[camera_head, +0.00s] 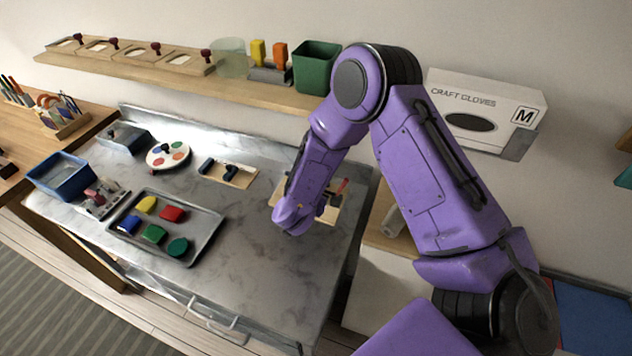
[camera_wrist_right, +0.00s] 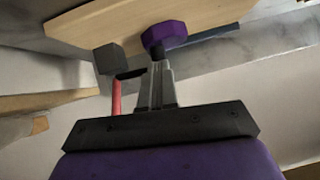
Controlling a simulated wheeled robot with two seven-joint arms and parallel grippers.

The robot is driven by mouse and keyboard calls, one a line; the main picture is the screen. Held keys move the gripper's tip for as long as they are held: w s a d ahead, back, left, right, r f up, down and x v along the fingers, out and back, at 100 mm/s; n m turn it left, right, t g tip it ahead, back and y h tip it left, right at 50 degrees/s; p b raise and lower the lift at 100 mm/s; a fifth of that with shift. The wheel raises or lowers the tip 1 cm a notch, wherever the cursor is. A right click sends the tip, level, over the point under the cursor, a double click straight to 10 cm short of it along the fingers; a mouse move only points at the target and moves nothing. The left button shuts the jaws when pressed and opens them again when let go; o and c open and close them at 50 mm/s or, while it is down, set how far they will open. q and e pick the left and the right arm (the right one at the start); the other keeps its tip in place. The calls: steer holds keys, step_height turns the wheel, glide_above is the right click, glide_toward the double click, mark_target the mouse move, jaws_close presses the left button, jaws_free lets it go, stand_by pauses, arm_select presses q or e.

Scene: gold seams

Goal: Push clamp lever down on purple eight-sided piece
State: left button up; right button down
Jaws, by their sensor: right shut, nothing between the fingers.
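The purple eight-sided piece (camera_wrist_right: 165,36) lies on a pale wooden board (camera_wrist_right: 105,22) in the right wrist view. A clamp shows beside it, with a dark block (camera_wrist_right: 110,57) and a lever with a red handle (camera_wrist_right: 117,100). My right gripper (camera_wrist_right: 157,58) is shut and empty. Its fingertips overlap the near edge of the purple piece in the picture; I cannot tell if they touch. The red handle is just left of the fingers. In the head view, the red handle (camera_head: 342,186) shows past my right arm, which hides most of the board and the piece. My left gripper is out of view.
A grey tray (camera_head: 207,247) with several coloured blocks lies on the metal table, left of my right arm. A board with dark parts (camera_head: 244,179), a round palette (camera_head: 157,163) and a blue bin (camera_head: 45,186) stand farther left. A shelf (camera_head: 130,76) runs behind.

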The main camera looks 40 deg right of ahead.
steer(key=d+r+p+v, duration=0.1)
steer(key=r+v, duration=0.1)
steer(key=v, duration=1)
steer(key=shift+r+p, duration=0.3)
steer(key=shift+p, duration=0.1)
steer(key=shift+w, duration=0.1)
